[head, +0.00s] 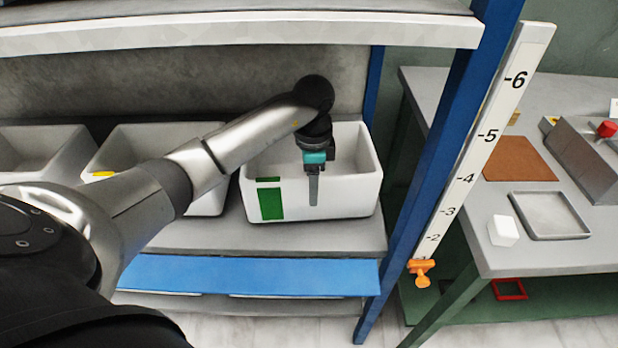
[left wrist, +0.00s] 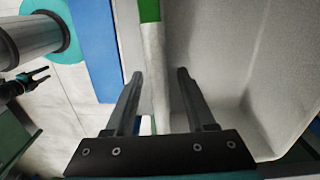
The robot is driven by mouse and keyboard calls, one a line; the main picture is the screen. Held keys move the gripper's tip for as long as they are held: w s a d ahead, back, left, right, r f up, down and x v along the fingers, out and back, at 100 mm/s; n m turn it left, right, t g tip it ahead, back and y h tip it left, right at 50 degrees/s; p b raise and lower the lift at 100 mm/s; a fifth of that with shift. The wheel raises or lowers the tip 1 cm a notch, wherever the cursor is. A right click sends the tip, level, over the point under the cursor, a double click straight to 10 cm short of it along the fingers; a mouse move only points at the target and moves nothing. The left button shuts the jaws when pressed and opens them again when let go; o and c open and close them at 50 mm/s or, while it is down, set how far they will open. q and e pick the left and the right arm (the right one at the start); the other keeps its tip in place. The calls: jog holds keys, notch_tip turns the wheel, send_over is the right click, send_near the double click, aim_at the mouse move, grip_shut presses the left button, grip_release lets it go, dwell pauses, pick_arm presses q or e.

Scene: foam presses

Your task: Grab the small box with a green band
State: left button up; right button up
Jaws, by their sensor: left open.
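The white open-topped box with green markings (head: 348,198) stands on the shelf at the right end of the row. A green patch and a small green strip mark its front. My left gripper (head: 313,203) points down at its front wall, right of the green patch. In the left wrist view, the two open fingers (left wrist: 159,75) straddle the box's front wall (left wrist: 154,48), one on each side, with gaps showing. The inside of the box (left wrist: 215,60) looks empty there. My right gripper (left wrist: 42,75) shows small at the left edge, its fingers apart.
Another white bin, with a yellow mark (head: 103,174), stands left of the box, partly behind my arm. A blue shelf post (head: 430,160) rises on the right, with a numbered scale (head: 470,160) beside it. An upper shelf edge (head: 240,32) hangs above.

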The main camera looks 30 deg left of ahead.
pick_arm(q)
notch_tip(320, 180, down, 3)
jog(key=shift+r, duration=0.2)
jog(key=shift+c, duration=0.2)
jog(key=c, duration=0.8)
grip_shut()
pick_arm(e)
jog(key=shift+w+d+f, duration=0.3)
jog(key=shift+d, duration=0.3)
jog(key=shift+a, duration=0.2)
